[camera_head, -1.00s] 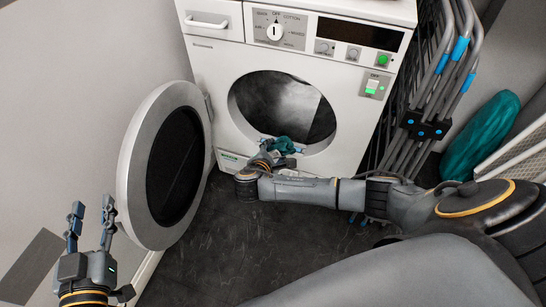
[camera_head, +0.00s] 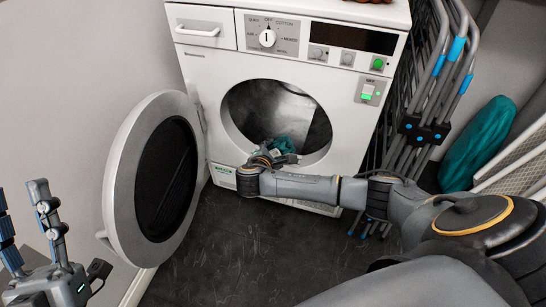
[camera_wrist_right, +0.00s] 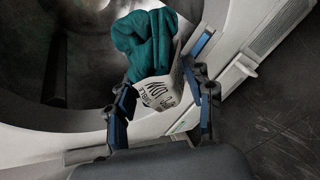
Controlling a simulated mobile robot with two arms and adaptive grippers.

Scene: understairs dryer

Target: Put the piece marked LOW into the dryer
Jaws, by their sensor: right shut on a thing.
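The dryer (camera_head: 225,130) is white, with its round door (camera_head: 118,185) swung open to the left. Its dark drum opening (camera_head: 255,105) faces me. My right gripper (camera_head: 268,158) is at the lower rim of the opening. In the right wrist view, my right gripper (camera_wrist_right: 160,92) is shut on a bunched teal cloth piece (camera_wrist_right: 145,40) with a white label (camera_wrist_right: 160,92). The label's print includes "LOW". The cloth (camera_head: 284,145) overlaps the opening's lower part; how deep it reaches is unclear. My left gripper (camera_head: 22,205) is open and empty at the lower left.
A grey folding rack (camera_head: 440,80) with blue joints stands close to the dryer's right side. A teal bundle (camera_head: 480,143) and a white slatted panel (camera_head: 515,165) are at the far right. The dark floor (camera_head: 225,250) before the dryer is clear.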

